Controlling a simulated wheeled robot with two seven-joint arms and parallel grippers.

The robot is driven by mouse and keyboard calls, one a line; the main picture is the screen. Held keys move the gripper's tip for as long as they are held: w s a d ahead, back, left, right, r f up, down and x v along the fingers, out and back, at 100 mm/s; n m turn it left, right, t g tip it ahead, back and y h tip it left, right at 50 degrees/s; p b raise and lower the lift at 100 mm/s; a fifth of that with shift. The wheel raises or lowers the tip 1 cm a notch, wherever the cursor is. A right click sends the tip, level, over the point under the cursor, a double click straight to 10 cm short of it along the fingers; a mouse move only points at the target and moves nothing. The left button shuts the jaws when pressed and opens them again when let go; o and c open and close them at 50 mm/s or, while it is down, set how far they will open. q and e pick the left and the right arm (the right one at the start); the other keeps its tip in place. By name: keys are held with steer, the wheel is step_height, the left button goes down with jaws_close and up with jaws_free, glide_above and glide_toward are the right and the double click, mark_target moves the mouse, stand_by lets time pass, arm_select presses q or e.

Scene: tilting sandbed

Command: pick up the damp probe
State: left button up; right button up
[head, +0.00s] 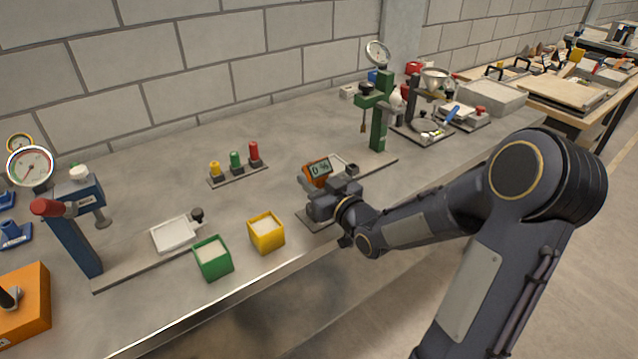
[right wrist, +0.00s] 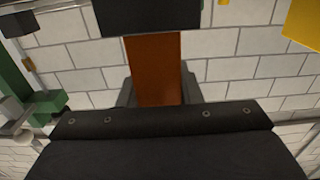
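The damp probe (head: 317,171) is an orange handheld meter with a dark display, in the middle of the head view above the bench. My right gripper (head: 315,187) is at the probe, its arm reaching in from the right. In the right wrist view the probe's orange body (right wrist: 153,72) stands between my grey fingers, which appear to press against both its sides. A black part covers one end of the probe there. The lower part of the probe is hidden by the gripper in the head view. My left gripper is not in view.
A yellow bin (head: 266,234) and a green bin (head: 212,259) stand left of my gripper. Behind are yellow, green and red plugs on a plate (head: 238,175). A green stand with a gauge (head: 380,115) is behind right. Bare bench (head: 150,180) lies to the left.

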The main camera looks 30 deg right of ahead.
steer(key=c, duration=0.3)
steer(key=shift+r, duration=0.1)
steer(key=shift+c, duration=0.2)
steer(key=shift+r, duration=0.6)
steer(key=s+r+p, duration=0.8)
steer(key=s+r, duration=0.6)
steer(key=r, duration=0.3)
steer(key=shift+a+r+p, duration=0.15)
steer(key=shift+r+p, duration=0.2)
steer(key=shift+p, duration=0.05)
